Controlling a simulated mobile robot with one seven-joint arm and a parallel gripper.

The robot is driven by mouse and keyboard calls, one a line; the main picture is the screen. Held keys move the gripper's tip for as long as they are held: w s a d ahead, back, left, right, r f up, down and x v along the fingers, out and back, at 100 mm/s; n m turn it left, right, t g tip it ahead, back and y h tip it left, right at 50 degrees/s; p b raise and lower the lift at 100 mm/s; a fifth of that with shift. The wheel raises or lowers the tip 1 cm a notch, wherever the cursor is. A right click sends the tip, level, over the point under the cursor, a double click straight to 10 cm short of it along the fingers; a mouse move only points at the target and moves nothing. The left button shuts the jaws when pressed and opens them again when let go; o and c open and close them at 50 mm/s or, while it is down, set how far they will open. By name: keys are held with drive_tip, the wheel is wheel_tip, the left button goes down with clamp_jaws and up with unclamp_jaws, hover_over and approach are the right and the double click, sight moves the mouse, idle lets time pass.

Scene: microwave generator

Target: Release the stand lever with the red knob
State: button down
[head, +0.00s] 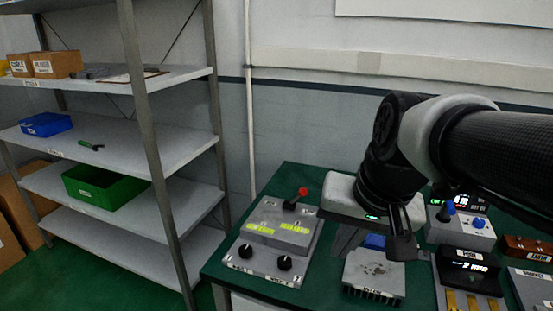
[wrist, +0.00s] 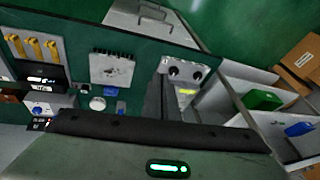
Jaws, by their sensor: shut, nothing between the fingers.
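The red knob (head: 303,191) sits on the end of a short black lever (head: 290,205) at the back of a grey stand unit (head: 275,235) with yellow labels and two black dials. This unit stands at the left of the green table in the head view. My gripper (head: 402,246) points down to the right of the unit, apart from the knob, over the middle of the table. It is shut and empty. In the wrist view the unit's dial end (wrist: 186,72) shows right of centre, but the red knob cannot be made out there.
A finned metal block (head: 374,277) and a blue piece (head: 374,241) lie below my gripper. A box with a blue knob (head: 461,228) and a 2 MHz display unit (head: 468,276) stand at right. Metal shelving (head: 150,140) with a green bin (head: 104,187) is at left.

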drive_tip(key=w+d+f+m+g+y+p, duration=0.1)
drive_tip(key=w+f+m+y, duration=0.15)
drive_tip(key=w+m, duration=0.45)
drive_tip(key=w+d+f+m+g+y, duration=0.1)
drive_tip(key=w+f+m+y, duration=0.2)
drive_tip(key=w, duration=0.8)
drive_tip(key=w+d+f+m+t+y, duration=0.5)
drive_tip(key=w+d+f+m, duration=0.5)
drive_tip(key=w+d+m, duration=0.2)
drive_tip(key=shift+w+d, duration=0.35)
drive_tip(key=shift+w, duration=0.6)
